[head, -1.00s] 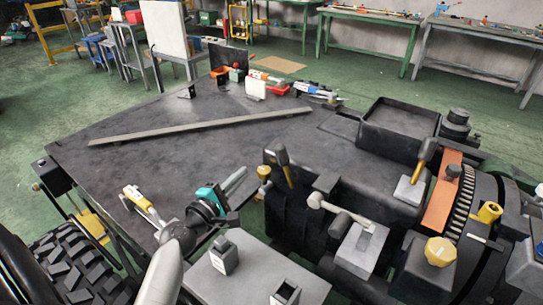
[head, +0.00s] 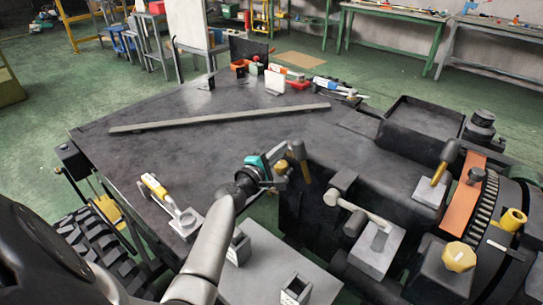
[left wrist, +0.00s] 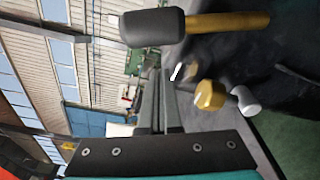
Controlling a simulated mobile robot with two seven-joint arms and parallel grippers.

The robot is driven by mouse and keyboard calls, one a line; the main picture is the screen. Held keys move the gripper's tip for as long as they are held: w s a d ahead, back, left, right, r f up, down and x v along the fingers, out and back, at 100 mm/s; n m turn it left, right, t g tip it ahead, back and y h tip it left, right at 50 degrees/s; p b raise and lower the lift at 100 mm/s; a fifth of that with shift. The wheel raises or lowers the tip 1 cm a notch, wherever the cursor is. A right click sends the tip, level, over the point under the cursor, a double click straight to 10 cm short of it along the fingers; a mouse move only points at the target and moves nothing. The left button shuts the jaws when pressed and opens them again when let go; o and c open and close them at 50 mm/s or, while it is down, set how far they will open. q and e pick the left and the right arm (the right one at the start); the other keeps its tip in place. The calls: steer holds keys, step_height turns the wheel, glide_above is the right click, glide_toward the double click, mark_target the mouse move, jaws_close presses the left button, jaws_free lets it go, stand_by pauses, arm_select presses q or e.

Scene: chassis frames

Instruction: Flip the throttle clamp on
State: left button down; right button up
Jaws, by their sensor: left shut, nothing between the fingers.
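No part is labelled as the throttle clamp, so I cannot tell which it is. A yellow-handled clamp-like device (head: 155,187) sits on the dark table at the left. A lever with a dark hammer-like grip (head: 298,150) stands at the machine's near left corner; in the left wrist view its dark block (left wrist: 152,28) and yellow shaft (left wrist: 228,22) lie across the top. My left gripper (head: 284,172), with a teal band, is beside this lever. Its fingers (left wrist: 160,100) are shut and empty. A yellow knob (left wrist: 209,95) is right of the fingertips. My right gripper is out of view.
A machine with a pale-headed lever (head: 345,202), another yellow-shafted lever (head: 440,170), an orange plate (head: 466,180) and a yellow knob (head: 459,257) fills the right. A long bar (head: 220,118) lies on the table.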

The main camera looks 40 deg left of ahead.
mark_target(303, 163)
arm_select(q)
steer(key=shift+s+d+r+p, duration=0.25)
steer(key=shift+d+r+p, duration=0.1)
steer(key=shift+d, duration=0.35)
steer(key=shift+s+d+r+p, duration=0.2)
steer(key=shift+s+d+r, duration=0.1)
steer(key=shift+d, duration=0.35)
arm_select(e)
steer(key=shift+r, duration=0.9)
arm_select(q)
steer(key=shift+d, duration=0.1)
